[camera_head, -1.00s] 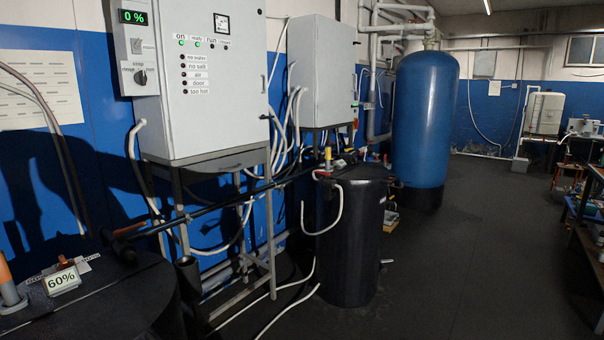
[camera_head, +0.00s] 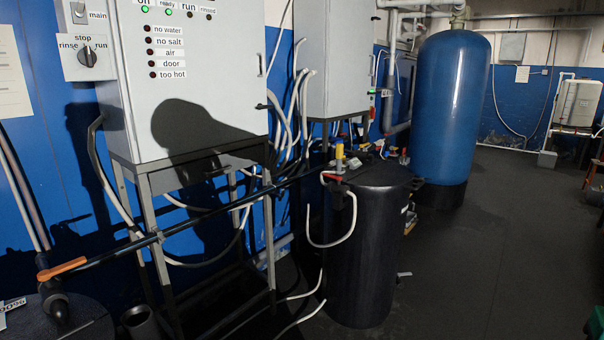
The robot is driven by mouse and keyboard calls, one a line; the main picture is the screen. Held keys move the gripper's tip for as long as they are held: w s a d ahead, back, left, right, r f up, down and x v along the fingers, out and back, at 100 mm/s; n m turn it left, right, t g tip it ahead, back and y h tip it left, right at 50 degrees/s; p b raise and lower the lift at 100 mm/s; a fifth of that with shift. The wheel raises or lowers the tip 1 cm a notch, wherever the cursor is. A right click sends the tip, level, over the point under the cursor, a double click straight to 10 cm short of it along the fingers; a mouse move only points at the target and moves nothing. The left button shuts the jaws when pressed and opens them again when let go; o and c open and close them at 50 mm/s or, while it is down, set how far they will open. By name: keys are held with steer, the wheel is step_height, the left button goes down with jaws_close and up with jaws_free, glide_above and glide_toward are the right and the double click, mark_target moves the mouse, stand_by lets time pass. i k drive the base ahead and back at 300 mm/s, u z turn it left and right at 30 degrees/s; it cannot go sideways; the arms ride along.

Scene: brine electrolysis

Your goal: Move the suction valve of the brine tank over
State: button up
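A black cylindrical tank (camera_head: 365,255) stands on the floor right of the cabinet frame. On its top are a red valve handle (camera_head: 333,178), a yellow-capped fitting (camera_head: 340,157) and a white hose. A second dark round tank (camera_head: 75,318) is cut off at the lower left. Above it, an orange valve lever (camera_head: 62,268) sits on the end of a long black pipe (camera_head: 190,228), lying roughly along the pipe. I cannot tell from the picture which valve is the suction valve. My gripper is not in view.
A grey control cabinet (camera_head: 205,40) with labelled lamps stands on a metal frame at left. A second cabinet (camera_head: 335,60) and a tall blue tank (camera_head: 450,110) stand farther back. Hoses lie on the floor near the black tank. Dark floor (camera_head: 470,270) is clear at right.

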mark_target(338, 179)
steer(key=u, duration=0.2)
steer(key=i, duration=1.35)
steer(key=u, duration=0.15)
steer(key=k, duration=0.6)
steer(key=u, duration=0.5)
steer(key=i, duration=1.4)
steer(key=z, duration=0.3)
